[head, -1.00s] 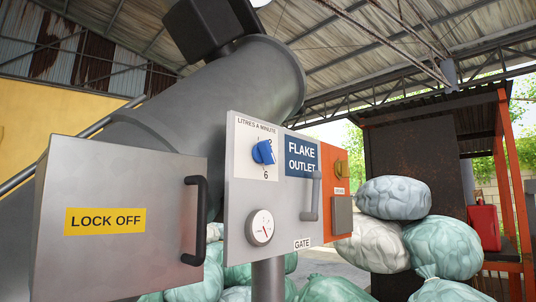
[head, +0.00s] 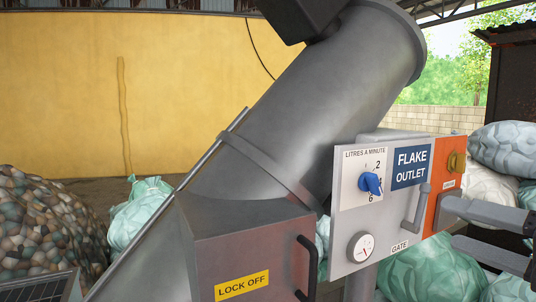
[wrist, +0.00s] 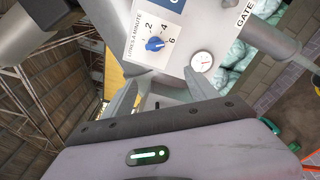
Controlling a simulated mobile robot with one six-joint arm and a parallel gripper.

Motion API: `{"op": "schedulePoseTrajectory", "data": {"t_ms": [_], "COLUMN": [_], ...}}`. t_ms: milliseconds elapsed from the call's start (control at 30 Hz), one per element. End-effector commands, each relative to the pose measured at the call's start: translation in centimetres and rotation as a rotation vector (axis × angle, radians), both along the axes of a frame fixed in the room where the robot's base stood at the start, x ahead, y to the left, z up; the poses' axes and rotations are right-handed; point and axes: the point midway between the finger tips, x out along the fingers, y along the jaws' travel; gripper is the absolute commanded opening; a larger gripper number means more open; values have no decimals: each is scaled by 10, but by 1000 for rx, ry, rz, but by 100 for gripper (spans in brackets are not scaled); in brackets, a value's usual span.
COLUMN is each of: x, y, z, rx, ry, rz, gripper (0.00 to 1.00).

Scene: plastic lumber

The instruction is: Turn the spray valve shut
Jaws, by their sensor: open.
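The spray valve is a blue knob (head: 371,183) on a white dial plate marked "LITRES A MINUTE", on the grey panel's left part. It also shows in the wrist view (wrist: 155,44), near the 4 and 6 marks; its exact setting is hard to read. My gripper (head: 450,222) enters from the right in the head view, its fingers overlapping the panel's right side. In the wrist view my gripper (wrist: 162,76) is open and empty, the knob ahead of its fingertips and apart from them.
A round gauge (head: 361,247) sits below the knob. A "LOCK OFF" box (head: 250,250) with a black handle stands left. Bags fill the floor behind.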

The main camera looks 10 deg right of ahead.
Motion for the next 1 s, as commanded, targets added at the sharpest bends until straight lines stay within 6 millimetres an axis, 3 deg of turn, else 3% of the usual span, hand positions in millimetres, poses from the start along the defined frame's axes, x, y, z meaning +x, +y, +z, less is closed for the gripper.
{"op": "schedulePoseTrajectory", "data": {"t_ms": [33, 167, 500, 700, 1000], "x": [-6, 2, 96, 137, 155], "y": [-9, -8, 28, 42, 47], "z": [13, 16, 15, 15, 14], "rx": [42, 73, 69, 67, 67], "ry": [-19, -32, -29, -29, -29], "rz": [-24, -31, -27, -29, -34], "gripper": [67, 67, 67, 67, 67]}}
